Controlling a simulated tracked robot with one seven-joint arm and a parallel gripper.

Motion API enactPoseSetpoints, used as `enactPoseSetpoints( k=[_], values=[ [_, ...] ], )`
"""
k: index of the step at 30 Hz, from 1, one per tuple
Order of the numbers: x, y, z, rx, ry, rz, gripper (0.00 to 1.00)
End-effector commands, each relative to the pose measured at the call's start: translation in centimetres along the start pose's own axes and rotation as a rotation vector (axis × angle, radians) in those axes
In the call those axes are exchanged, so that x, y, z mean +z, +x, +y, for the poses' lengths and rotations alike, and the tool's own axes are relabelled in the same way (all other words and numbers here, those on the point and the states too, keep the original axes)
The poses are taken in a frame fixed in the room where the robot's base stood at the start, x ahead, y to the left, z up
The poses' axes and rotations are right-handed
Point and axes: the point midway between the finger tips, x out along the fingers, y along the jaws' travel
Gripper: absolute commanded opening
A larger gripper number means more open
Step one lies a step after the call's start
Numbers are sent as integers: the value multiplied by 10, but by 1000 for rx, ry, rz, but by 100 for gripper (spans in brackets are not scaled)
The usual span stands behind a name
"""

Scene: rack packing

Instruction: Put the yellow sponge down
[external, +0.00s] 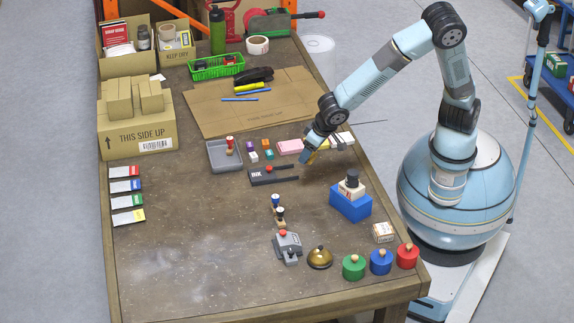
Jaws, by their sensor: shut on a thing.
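My gripper (306,158) is low over the middle right of the workbench and shut on the yellow sponge (319,146). The sponge shows only in part, because the gripper and wrist cover some of it. I cannot tell whether its underside touches the bench. A pink block (290,147) lies just left of my gripper, and a pale item (342,138) lies just to the right of the sponge.
A black BIX-marked item (270,177) lies in front of the gripper, near small coloured blocks (253,156) and a grey tray (215,158). A blue box (350,207) stands front right. Flat cardboard (215,112) lies behind.

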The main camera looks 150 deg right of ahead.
Motion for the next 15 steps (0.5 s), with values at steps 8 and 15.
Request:
enactPoseSetpoints(
  k=[8,15],
  values=[
    [-15,16,-5,18,37,1,31],
    [-33,47,-44,17,36,1,31]
  ],
)
